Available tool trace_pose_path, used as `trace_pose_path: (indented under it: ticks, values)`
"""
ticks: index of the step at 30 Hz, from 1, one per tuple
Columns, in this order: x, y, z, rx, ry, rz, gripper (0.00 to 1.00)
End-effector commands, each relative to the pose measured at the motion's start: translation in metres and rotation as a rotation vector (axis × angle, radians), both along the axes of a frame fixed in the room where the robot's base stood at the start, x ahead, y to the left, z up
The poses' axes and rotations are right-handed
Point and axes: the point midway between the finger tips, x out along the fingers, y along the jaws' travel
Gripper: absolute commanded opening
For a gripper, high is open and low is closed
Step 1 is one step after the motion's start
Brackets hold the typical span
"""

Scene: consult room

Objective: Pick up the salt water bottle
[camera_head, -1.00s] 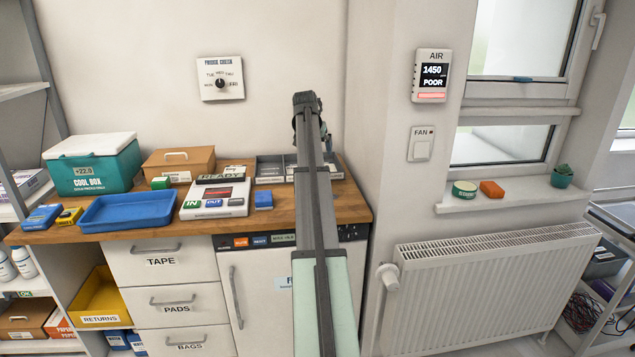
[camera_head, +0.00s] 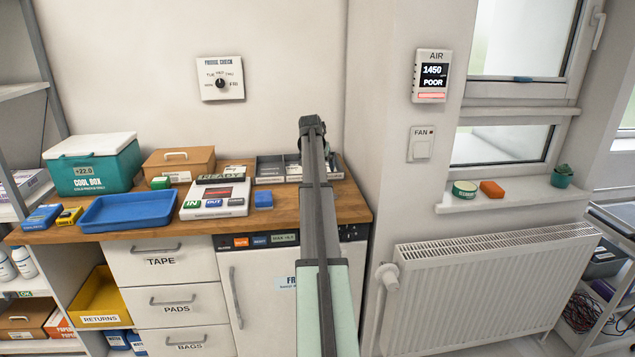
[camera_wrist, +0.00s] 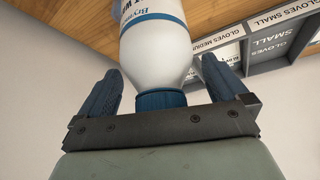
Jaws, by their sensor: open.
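The salt water bottle (camera_wrist: 155,50) is white with a blue band, dark lettering that is only partly in view, and a blue cap (camera_wrist: 160,99). In the wrist view it stands between the two blue fingers of my gripper (camera_wrist: 163,68), its cap close to the gripper's palm. The fingers are open, one on each side of the bottle, with a narrow gap visible near the cap. In the head view my gripper (camera_head: 312,124) is over the back right of the wooden counter (camera_head: 345,205), and my arm hides the bottle there.
Grey glove trays (camera_head: 270,170) stand by the wall beside my gripper. A white device (camera_head: 215,200), a small blue box (camera_head: 263,199), a blue tray (camera_head: 128,209), a cardboard box (camera_head: 178,162) and a cool box (camera_head: 93,165) are to the left. A wall corner is close on the right.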

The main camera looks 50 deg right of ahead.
Motion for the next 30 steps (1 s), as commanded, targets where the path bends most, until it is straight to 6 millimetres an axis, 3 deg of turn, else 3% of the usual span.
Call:
trace_pose_path:
  ticks: [2, 5, 30]
  values:
    - [-0.0001, 0.0001, 0.0002, 0.000, 0.000, 0.000, 1.00]
    - [-0.0001, 0.0001, 0.0003, 0.000, 0.000, 0.000, 0.92]
    - [-0.0005, 0.0001, 0.0002, 0.000, 0.001, 0.000, 0.12]
